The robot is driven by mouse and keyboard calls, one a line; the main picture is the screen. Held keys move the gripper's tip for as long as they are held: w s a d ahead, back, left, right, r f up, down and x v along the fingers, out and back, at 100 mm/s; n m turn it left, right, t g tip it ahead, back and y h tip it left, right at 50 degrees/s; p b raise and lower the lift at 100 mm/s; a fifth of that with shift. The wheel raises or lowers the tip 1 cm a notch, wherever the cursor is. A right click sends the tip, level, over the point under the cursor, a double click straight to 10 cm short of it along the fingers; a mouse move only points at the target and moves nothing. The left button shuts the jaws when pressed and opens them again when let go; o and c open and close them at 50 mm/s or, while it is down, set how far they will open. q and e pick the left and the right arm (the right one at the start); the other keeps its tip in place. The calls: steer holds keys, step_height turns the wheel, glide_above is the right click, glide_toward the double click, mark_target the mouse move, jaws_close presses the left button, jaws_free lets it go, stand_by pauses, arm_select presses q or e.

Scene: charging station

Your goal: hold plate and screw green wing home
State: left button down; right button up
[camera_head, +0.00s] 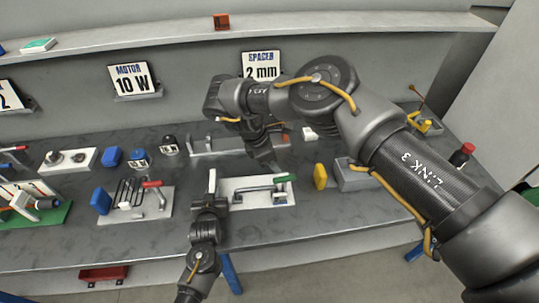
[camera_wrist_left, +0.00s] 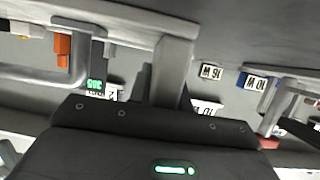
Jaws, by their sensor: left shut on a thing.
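A pale plate (camera_head: 236,205) lies on the middle of the bench, with a grey bar and handle on it. A green piece (camera_head: 284,178) sits at the bar's right end; whether it is the green wing is unclear. My left gripper (camera_head: 211,188) is at the plate's left end, shut on a pale upright part (camera_head: 212,176). A grey post (camera_wrist_left: 174,65) stands at my left gripper in the left wrist view. My right gripper (camera_head: 268,160) is above the plate's back edge, left of the green piece. Its fingers are too small and dark to read.
Left of the plate is a board with a red-handled lever (camera_head: 152,184) and a wire rack. A yellow block (camera_head: 320,176) stands to the right, beside a grey box (camera_head: 352,176). Blue and black weights (camera_head: 140,156) stand behind. The front strip of the bench is clear.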

steer(key=shift+v, duration=1.55)
arm_select(q)
steer(key=c, duration=1.2)
jaws_free()
